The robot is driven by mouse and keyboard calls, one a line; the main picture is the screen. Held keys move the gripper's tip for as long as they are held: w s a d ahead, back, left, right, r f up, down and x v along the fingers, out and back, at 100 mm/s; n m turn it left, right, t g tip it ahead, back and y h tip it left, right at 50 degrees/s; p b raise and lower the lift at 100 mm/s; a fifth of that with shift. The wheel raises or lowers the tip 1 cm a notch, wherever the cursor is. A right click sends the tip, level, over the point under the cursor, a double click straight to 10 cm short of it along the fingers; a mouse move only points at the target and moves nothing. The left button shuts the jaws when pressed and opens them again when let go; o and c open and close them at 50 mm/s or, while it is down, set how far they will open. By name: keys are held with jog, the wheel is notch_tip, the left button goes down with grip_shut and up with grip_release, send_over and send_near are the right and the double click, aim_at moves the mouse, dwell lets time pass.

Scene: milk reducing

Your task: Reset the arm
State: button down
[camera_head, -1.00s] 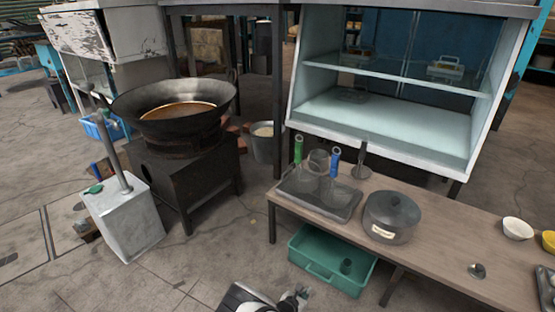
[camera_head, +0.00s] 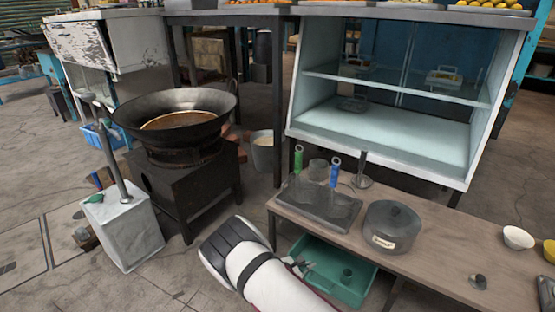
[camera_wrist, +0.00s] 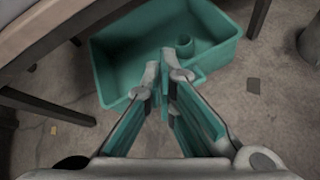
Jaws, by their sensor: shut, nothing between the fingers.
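My gripper (camera_head: 298,265) shows small in the head view, partly behind my white and black arm, in front of the green crate. In the wrist view my gripper (camera_wrist: 164,76) is shut, its fingertips together and nothing between them. Behind the fingertips lies the open green crate (camera_wrist: 105,65), which stands on the floor under the table. The crate also shows in the head view (camera_head: 355,290), partly hidden by my arm and the table. I cannot tell how far the fingertips are from it.
A wooden table (camera_head: 440,262) on the right holds a lidded pot (camera_head: 391,228), a tray (camera_head: 318,212) and a white bowl (camera_head: 518,237). A large wok (camera_head: 175,115) sits on a dark stove, with a pale canister (camera_head: 122,227) at its left. A glass cabinet (camera_head: 385,120) stands behind.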

jog(key=d+r+m+g+h, duration=0.1)
jog(key=d+r+m+g, duration=0.2)
jog(key=r, duration=0.7)
jog(key=d+r+m+g, duration=0.1)
jog(key=d+r+m, duration=0.3)
jog(key=r, duration=0.6)
jog(key=s+d+r+m+g+y, duration=0.1)
jog(key=s+d+r+m+g, duration=0.1)
jog(key=s+r+m, duration=0.5)
jog(key=s+d+r+m+g+y, duration=0.1)
jog(key=s+d+r, duration=0.25)
jog(key=r, duration=0.85)
jog(key=s+r+m+g+y, duration=0.1)
jog(key=s+r+m+y, duration=0.1)
jog(key=s+r, duration=0.5)
jog(key=s+r+m+g+y, duration=0.15)
jog(key=s+r, duration=0.25)
jog(key=s, duration=0.7)
jog(key=s+a+m+t+y, duration=0.1)
jog(key=s+a+m+y, duration=0.1)
jog(key=s, duration=0.8)
jog(key=s+a+m+t+y, duration=0.1)
jog(key=s+a+m+y, duration=0.1)
jog(key=s, duration=0.7)
notch_tip(320, 180, up, 36)
jog(key=t+p, duration=0.4)
jog(key=p, duration=3)
jog(key=shift+d+r, duration=0.25)
jog(key=shift+y, duration=0.25)
